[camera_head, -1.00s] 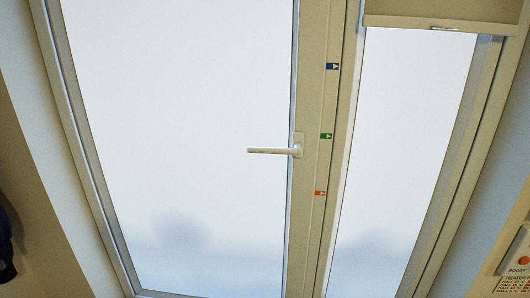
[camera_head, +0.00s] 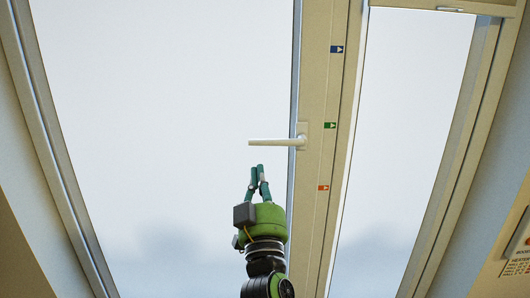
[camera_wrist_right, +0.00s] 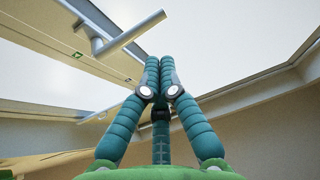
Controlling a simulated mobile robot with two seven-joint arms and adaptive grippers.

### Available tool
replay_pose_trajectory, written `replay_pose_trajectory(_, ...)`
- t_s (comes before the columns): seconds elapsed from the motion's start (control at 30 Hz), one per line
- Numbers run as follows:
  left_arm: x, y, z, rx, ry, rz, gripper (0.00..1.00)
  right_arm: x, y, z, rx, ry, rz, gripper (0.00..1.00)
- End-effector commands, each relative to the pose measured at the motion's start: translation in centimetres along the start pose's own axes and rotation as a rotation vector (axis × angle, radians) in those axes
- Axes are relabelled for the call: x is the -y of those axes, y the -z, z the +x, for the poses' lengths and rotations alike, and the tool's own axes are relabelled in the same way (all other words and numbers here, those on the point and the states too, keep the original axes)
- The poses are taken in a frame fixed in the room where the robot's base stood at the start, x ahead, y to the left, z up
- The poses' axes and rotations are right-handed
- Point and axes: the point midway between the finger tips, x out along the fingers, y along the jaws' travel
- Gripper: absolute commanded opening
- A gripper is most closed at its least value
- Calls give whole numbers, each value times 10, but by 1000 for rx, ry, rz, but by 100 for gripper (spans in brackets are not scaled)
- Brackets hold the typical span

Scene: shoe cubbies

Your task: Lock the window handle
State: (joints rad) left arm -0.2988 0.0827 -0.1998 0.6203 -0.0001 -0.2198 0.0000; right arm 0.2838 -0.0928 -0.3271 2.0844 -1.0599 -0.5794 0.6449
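The window handle (camera_head: 277,142) is a pale lever on the frame's middle post. It lies level, its free end pointing left. My right gripper (camera_head: 257,169) is just below the lever's free end in the head view, fingers pointing up, and a gap shows between them in the picture. In the right wrist view the handle (camera_wrist_right: 129,33) is at the upper left, apart from the gripper (camera_wrist_right: 160,62). There the teal fingers meet or nearly meet at the tips with nothing between them. My left gripper is not in view.
The middle post carries a blue marker (camera_head: 337,49), a green marker (camera_head: 330,125) and a red marker (camera_head: 323,188). Frosted panes (camera_head: 160,120) lie on both sides of the post. A label panel (camera_head: 517,258) is at the lower right edge.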

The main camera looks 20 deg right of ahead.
Motion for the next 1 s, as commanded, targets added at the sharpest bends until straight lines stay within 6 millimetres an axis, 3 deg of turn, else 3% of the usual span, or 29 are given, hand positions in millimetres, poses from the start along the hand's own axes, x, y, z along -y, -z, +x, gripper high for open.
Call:
replay_pose_trajectory(0.1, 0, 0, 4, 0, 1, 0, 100, -13, 32, -2, -70, -42, 30, 0)
replay_pose_trajectory(0.2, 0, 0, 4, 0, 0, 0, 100, -18, 42, -3, -91, -56, 40, 0)
replay_pose_trajectory(0.6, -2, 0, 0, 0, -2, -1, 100, -18, 44, 2, -92, -56, 38, 0)
replay_pose_trajectory(0.77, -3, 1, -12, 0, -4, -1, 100, -20, 49, 24, -93, -56, 36, 0)
replay_pose_trajectory(1.0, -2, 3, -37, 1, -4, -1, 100, -23, 55, 76, -92, -57, 34, 0)
